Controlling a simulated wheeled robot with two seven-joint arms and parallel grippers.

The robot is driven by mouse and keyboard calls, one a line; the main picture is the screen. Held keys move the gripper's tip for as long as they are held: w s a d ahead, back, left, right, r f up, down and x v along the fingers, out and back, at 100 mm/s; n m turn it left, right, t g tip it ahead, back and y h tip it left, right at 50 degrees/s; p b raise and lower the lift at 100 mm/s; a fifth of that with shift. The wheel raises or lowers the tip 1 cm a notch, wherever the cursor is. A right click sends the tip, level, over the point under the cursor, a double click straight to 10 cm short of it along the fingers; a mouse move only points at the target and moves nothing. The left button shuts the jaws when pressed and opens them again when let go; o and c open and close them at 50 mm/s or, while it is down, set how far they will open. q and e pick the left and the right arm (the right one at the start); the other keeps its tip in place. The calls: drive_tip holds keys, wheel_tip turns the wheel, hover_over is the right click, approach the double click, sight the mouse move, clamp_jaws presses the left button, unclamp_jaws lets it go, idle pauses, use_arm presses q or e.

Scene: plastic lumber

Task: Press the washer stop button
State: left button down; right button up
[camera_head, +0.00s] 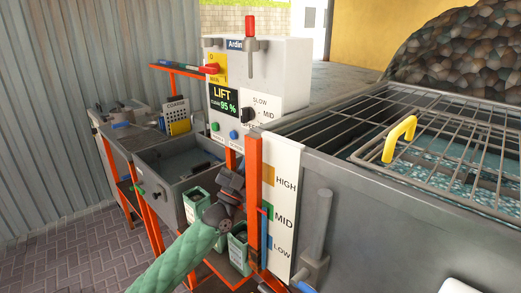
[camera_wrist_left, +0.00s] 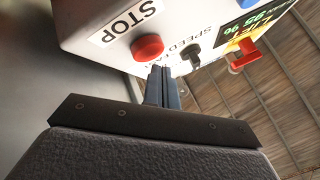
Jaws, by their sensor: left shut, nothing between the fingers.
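The red stop button (camera_wrist_left: 147,47) sits on the white control box, next to the STOP label (camera_wrist_left: 125,22), in the left wrist view. My left gripper (camera_wrist_left: 160,72) is shut and empty, its fingertips just below and right of the button; whether they touch the box is unclear. In the head view the white control box (camera_head: 285,65) stands in the middle, and my left gripper (camera_head: 232,168) is below its front face, left of an orange post. I cannot make out the stop button in the head view.
The orange post (camera_head: 253,200) and a HIGH/MID/LOW gauge board (camera_head: 281,205) stand right of my left gripper. The panel also carries a black speed dial (camera_head: 248,115) and a LIFT display (camera_head: 224,101). A grated tank (camera_head: 400,235) fills the right; a grey sink (camera_head: 165,175) is left.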

idle(0.4)
use_arm(q)
drive_tip(key=shift+w+d, duration=0.3)
drive_tip(key=shift+w+d, duration=0.15)
idle(0.7)
drive_tip(key=shift+w+d, duration=0.15)
idle(0.6)
drive_tip(key=shift+s+a+p, duration=0.4)
drive_tip(key=shift+s+a, duration=0.2)
drive_tip(key=shift+s, duration=0.05)
